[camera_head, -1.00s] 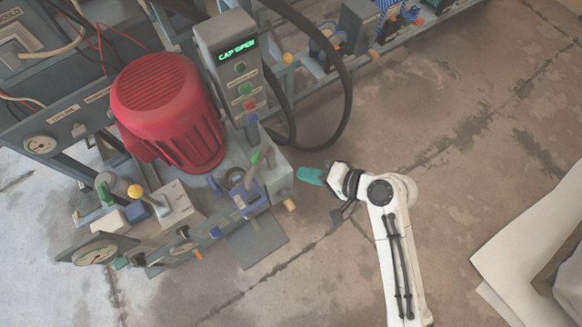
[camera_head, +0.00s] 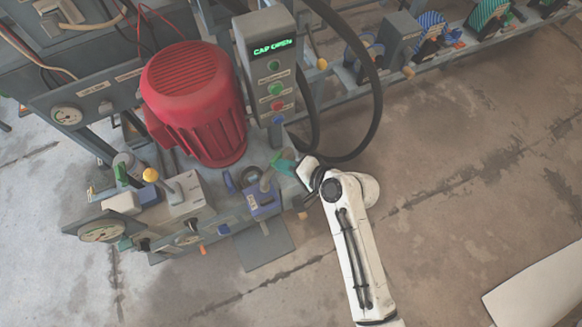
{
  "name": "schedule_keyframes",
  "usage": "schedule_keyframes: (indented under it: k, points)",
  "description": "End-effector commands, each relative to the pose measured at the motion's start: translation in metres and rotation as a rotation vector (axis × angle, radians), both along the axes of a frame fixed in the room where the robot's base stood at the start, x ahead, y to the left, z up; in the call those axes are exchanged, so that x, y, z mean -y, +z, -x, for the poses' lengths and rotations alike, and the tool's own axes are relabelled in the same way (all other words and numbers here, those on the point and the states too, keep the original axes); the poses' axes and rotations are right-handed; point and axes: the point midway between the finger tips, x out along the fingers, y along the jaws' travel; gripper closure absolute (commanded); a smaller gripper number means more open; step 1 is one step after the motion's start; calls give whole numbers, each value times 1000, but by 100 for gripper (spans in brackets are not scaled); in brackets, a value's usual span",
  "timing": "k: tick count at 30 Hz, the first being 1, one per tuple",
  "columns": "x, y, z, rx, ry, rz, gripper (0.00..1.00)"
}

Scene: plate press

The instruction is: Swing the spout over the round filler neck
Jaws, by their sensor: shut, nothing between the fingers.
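A grey spout with a greenish end (camera_head: 266,182) stands on the right part of the machine's top, above a blue block. The round filler neck (camera_head: 250,177), a dark ring, lies just left of it. A blue flap that looks like its cap (camera_head: 229,182) stands left of the neck. My gripper (camera_head: 283,166), with teal fingers, is shut and empty. It is at the right of the spout's upper end, close to it; I cannot tell whether they touch. Part of the spout's upper end may be hidden by the fingers.
A red ribbed motor (camera_head: 195,105) stands behind left. A grey control box (camera_head: 268,70) with a display reading "CAP OPEN" rises behind my gripper. A black hose (camera_head: 376,100) loops down beside it. A yellow-knobbed lever (camera_head: 151,175) is at left.

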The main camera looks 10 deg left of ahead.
Motion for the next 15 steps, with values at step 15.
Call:
schedule_keyframes:
  k: [15]
  points:
    - [-6,5,2,-1,-61,2,100]
